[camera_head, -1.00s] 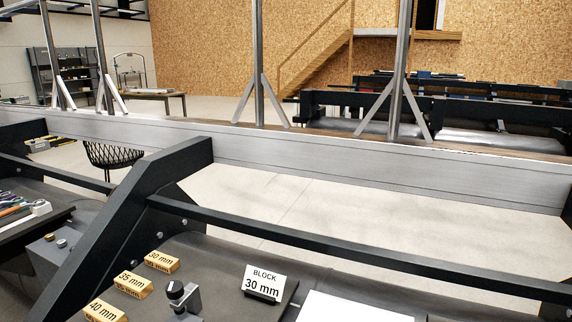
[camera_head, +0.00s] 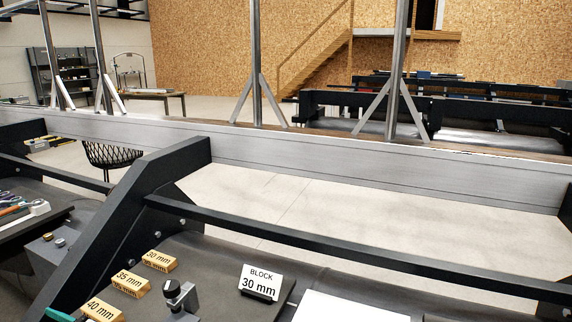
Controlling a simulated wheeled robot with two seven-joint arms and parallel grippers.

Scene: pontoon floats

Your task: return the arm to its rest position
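Neither of my grippers shows in the head view. A small teal piece (camera_head: 60,314) pokes in at the bottom left edge, beside the 40 mm block (camera_head: 101,311). I cannot tell what it belongs to. The 35 mm block (camera_head: 130,284) and the 30 mm block (camera_head: 159,262) lie in a row on the dark bench surface. A white card reading "BLOCK 30 mm" (camera_head: 261,283) stands in a black holder to their right. A grey clamp-like fixture (camera_head: 181,297) with a black knob sits between the blocks and the card.
A dark sloping frame post (camera_head: 125,220) and a long black rail (camera_head: 350,250) run past the bench. A pale metal beam (camera_head: 350,170) crosses behind. A tool tray (camera_head: 30,217) is at the left. A white sheet (camera_head: 345,308) lies at the bottom right.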

